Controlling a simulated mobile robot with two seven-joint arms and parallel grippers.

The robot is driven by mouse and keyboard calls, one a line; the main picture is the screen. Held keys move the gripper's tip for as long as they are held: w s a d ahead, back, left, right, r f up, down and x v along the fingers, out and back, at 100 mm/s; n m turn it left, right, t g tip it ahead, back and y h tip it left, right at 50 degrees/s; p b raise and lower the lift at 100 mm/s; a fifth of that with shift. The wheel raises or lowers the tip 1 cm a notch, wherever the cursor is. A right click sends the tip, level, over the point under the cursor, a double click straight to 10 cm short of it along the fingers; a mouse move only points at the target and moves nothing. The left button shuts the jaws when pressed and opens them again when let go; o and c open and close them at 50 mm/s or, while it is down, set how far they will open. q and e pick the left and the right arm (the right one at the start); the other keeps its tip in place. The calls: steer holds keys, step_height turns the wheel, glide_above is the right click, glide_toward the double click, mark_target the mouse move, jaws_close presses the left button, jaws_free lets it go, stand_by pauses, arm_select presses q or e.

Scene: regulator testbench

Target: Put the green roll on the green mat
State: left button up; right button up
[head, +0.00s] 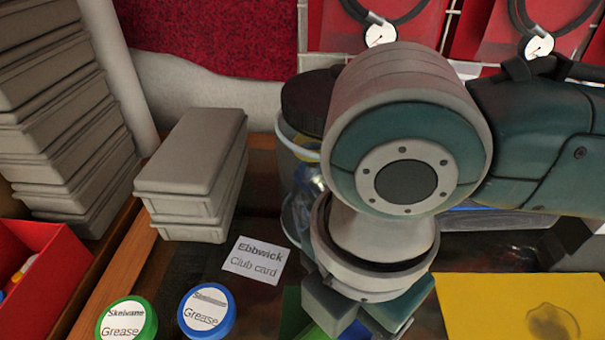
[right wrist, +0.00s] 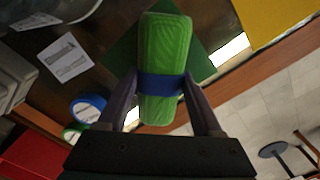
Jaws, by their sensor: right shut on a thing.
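The green roll (right wrist: 164,50), with a dark blue band around it, is between the fingers of my right gripper (right wrist: 161,88) in the right wrist view. The gripper is shut on it at the band. The green mat (right wrist: 122,62) shows behind the roll, dark green, on the dark table; the roll covers its middle. I cannot tell how far the roll is above the mat. In the head view my right gripper (head: 366,312) points down at the bottom edge, and my arm hides most of the roll and mat. A corner of the mat (head: 290,312) shows left of it. My left gripper is out of view.
A clear jar with a black lid (head: 305,105) stands close behind my right arm. Left are a white card (head: 253,261), a blue grease tin (head: 207,311), a green grease tin (head: 127,320) and stacked grey cases (head: 195,170). A yellow sheet (head: 480,300) lies right.

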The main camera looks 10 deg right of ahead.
steer(key=shift+f, duration=0.15)
steer(key=o, duration=1.5)
